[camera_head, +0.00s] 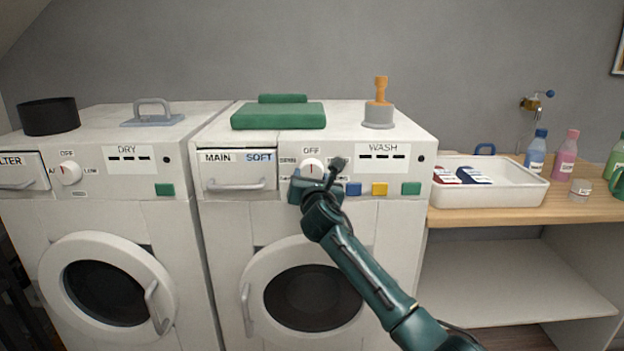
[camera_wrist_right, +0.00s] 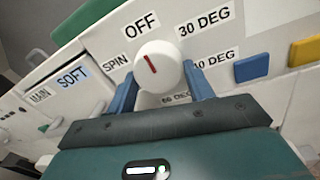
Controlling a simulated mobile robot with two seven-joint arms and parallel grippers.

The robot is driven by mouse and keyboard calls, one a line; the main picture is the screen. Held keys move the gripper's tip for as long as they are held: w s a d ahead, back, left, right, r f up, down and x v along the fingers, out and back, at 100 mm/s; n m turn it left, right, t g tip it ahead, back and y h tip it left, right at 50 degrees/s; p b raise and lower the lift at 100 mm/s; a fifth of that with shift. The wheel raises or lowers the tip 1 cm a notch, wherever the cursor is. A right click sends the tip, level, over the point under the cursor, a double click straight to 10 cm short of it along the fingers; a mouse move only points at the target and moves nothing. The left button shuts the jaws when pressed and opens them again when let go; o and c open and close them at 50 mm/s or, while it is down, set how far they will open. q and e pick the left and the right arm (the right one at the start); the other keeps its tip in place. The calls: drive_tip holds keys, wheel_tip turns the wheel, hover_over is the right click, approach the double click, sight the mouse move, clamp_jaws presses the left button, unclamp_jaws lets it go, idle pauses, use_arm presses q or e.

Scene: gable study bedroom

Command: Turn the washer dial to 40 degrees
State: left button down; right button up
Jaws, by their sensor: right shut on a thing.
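The washer dial (camera_head: 312,166) is a round white knob on the right-hand machine, marked WASH. In the right wrist view the dial (camera_wrist_right: 158,62) has a red line pointing up at OFF. The labels around it read OFF, 30 DEG, SPIN and 60 DEG; the 40 degree label (camera_wrist_right: 213,60) is partly covered by a finger. My right gripper (camera_head: 312,175) is at the dial, its blue fingers on either side of the knob, shut on it. My left gripper is not in view.
Blue (camera_head: 353,189), yellow (camera_head: 379,189) and green (camera_head: 411,188) buttons lie right of the dial. A detergent drawer (camera_head: 238,172) is to its left. The dryer (camera_head: 110,215) stands left. A white tray (camera_head: 505,197) sits on the wooden counter at right.

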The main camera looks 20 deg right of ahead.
drive_tip(key=c, duration=0.3)
drive_tip(key=shift+m, duration=0.3)
